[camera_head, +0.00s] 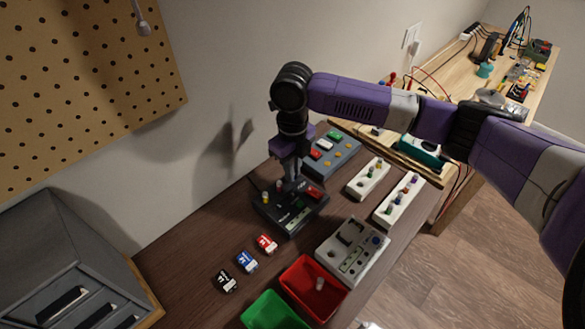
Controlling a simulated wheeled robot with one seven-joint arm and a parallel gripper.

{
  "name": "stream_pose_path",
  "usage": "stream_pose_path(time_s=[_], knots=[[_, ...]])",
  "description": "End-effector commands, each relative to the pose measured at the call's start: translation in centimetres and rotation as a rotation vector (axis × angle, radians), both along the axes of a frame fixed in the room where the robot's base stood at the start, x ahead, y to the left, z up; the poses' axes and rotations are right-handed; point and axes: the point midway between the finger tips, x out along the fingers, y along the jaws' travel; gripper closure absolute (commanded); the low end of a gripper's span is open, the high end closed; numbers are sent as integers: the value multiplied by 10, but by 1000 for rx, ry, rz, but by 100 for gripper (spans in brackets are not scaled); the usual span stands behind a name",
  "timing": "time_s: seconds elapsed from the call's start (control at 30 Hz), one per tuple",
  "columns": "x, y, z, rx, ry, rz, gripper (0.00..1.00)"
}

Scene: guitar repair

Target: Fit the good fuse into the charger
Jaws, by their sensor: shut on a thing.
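My gripper (292,180) points straight down over the black charger (290,224), which lies on the dark bench. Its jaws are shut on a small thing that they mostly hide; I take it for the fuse. I cannot tell whether that fuse is in a socket or just above one. The charger carries a red part (314,194) at its right and small yellowish and dark pegs (265,197) at its left.
A grey device (335,262) stands in front of the racks. A red bin (297,280) holds a pale cylinder (320,284); a green bin (270,312) is beside it. Red, blue (246,261) and black blocks lie left. A blue-grey panel (345,158) stands behind the charger.

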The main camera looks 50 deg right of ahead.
Motion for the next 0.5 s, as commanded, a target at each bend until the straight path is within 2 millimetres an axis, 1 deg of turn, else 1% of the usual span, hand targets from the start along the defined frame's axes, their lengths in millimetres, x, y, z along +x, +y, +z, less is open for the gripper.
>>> stream_pose_path(time_s=[0.3,0.33,0.37,0.4,0.43,0.5], knots=[[0,0,-1,0,0,0,100],[0,0,-1,0,0,0,83],[0,0,-1,0,0,0,77],[0,0,-1,0,0,0,69],[0,0,-1,0,0,0,63],[0,0,-1,0,0,0,63]])
